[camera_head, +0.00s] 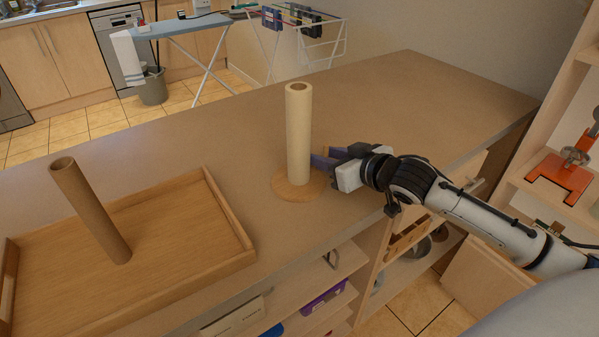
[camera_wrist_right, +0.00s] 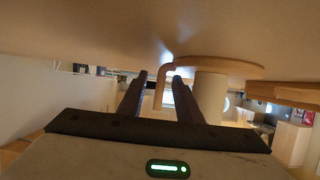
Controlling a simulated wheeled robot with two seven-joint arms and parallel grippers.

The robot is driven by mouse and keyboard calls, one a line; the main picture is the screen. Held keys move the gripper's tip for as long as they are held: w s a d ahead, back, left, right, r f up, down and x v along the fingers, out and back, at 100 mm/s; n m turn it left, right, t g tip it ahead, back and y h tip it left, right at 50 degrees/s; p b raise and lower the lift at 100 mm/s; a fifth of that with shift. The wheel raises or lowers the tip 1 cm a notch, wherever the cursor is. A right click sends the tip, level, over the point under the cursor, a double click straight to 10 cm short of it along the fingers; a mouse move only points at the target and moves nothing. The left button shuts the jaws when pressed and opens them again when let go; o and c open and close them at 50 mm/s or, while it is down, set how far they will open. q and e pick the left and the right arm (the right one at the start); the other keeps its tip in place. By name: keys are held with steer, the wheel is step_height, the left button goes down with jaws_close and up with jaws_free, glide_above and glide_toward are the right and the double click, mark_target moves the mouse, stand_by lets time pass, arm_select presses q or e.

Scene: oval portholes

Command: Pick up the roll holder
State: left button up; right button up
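The roll holder has a round wooden base (camera_head: 285,190) and carries a tall, pale, upright roll (camera_head: 298,130) on the counter. My right gripper (camera_head: 328,158) is beside the roll, on its right, low above the base. In the right wrist view, upside down, the base (camera_wrist_right: 220,65) and roll (camera_wrist_right: 211,98) lie to the right of the fingers. A thin bent rod (camera_wrist_right: 160,85) of the holder shows between the two fingertips (camera_wrist_right: 160,80), with gaps on both sides. The right gripper is open. The rod is hidden in the head view. My left gripper is out of view.
The counter (camera_head: 400,100) behind and right of the holder is clear. Open shelves (camera_head: 325,272) are below the front edge.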

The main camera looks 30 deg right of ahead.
jaws_close()
steer(key=shift+r, duration=0.1)
